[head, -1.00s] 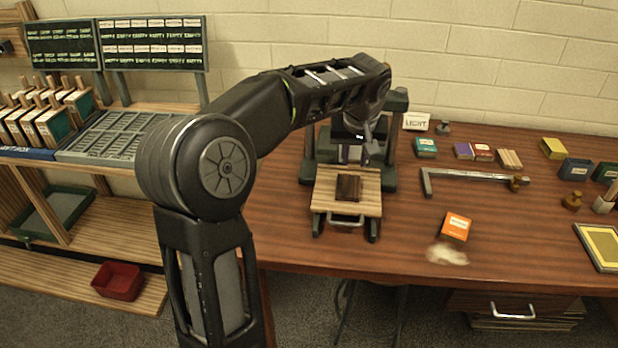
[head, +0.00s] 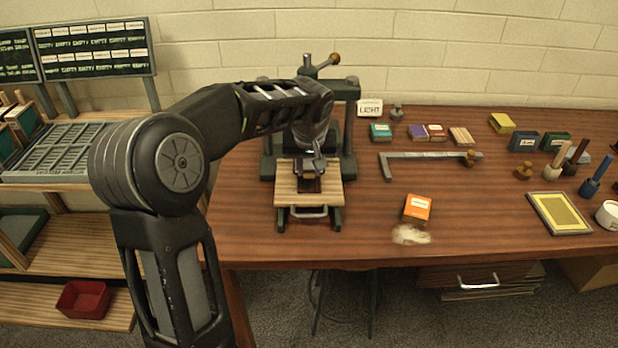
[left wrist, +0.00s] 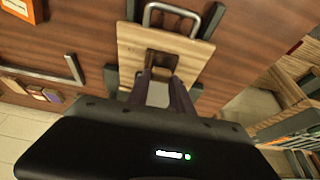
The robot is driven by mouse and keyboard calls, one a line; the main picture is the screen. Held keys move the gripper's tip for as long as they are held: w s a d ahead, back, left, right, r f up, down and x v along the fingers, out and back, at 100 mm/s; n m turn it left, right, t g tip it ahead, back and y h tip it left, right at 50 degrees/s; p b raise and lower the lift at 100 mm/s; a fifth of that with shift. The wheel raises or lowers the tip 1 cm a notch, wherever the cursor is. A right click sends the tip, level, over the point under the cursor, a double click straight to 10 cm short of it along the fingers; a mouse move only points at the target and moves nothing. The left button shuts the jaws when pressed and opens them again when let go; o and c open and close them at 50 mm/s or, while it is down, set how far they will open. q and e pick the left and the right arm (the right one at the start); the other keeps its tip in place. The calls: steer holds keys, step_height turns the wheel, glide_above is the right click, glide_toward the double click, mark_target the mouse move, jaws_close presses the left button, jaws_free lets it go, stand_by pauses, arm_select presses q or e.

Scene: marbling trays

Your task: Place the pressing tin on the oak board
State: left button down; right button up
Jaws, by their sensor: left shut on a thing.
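A small dark brown block, which I take for the pressing tin (head: 308,186), is at the middle of the board. My left gripper (head: 312,167) reaches down over it from behind and is shut on it. In the left wrist view the dark tin (left wrist: 163,62) is at the fingertips, over the board (left wrist: 195,50). Whether its underside touches the board cannot be told. My right gripper is out of view.
The press (head: 349,130) frames the board, with its posts behind. The table between board and orange box is clear.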

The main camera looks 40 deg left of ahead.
mark_target(309, 176)
arm_select(q)
steer(key=shift+f, duration=1.9)
steer(key=shift+f, duration=0.25)
steer(key=c, duration=1.1)
jaws_free()
steer(key=shift+r, duration=0.1)
steer(key=shift+c, duration=0.2)
steer(key=shift+r, duration=0.1)
steer(key=shift+r+p, duration=0.15)
steer(key=shift+p, duration=0.2)
steer(key=b+v, duration=0.1)
steer(key=v, duration=1.1)
